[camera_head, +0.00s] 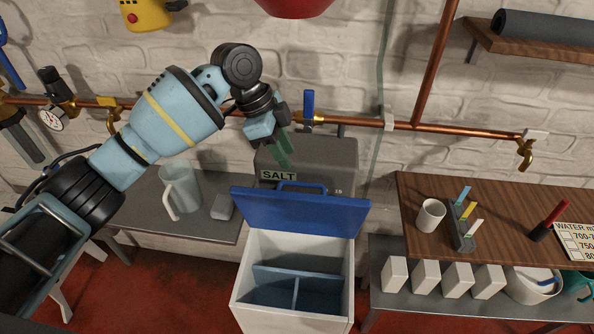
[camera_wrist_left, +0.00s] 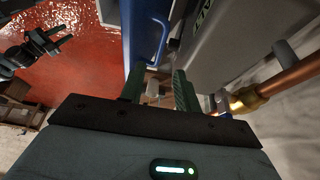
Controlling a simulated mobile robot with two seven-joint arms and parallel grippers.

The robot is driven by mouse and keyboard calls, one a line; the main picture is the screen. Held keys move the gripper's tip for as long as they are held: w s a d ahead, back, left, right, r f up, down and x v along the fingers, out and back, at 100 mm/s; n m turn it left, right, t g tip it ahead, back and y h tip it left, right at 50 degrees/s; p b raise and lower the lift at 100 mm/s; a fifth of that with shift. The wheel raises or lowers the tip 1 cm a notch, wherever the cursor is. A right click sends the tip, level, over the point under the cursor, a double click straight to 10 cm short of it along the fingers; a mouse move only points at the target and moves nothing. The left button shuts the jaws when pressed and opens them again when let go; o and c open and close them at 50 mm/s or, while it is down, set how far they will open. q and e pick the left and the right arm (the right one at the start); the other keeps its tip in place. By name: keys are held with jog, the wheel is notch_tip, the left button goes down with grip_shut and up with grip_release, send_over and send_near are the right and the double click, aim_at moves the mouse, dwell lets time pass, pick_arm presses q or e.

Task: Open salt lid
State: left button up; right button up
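The salt bin (camera_head: 250,275) is a white box with a blue lid (camera_head: 300,212) on top. The lid is raised and tilted back, so the divided inside shows. A blue handle (camera_head: 302,185) is at the lid's upper edge; it also shows in the left wrist view (camera_wrist_left: 163,42). My left gripper (camera_head: 281,150) is above and behind the lid, near the SALT sign (camera_head: 278,175). Its green fingers are apart with nothing held between them, and they are clear of the handle. My right gripper (camera_wrist_left: 60,36) shows small at the upper left of the left wrist view, fingers apart.
A grey metal box (camera_head: 325,160) stands behind the bin against the brick wall. A copper pipe (camera_head: 450,129) with valves runs along the wall. A grey bench with a clear jug (camera_head: 183,190) is left; a wooden table (camera_head: 410,200) with a cup is right.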

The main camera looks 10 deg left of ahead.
aim_at(298, 183)
pick_arm(q)
jog(key=shift+x, duration=3.95)
grip_shut()
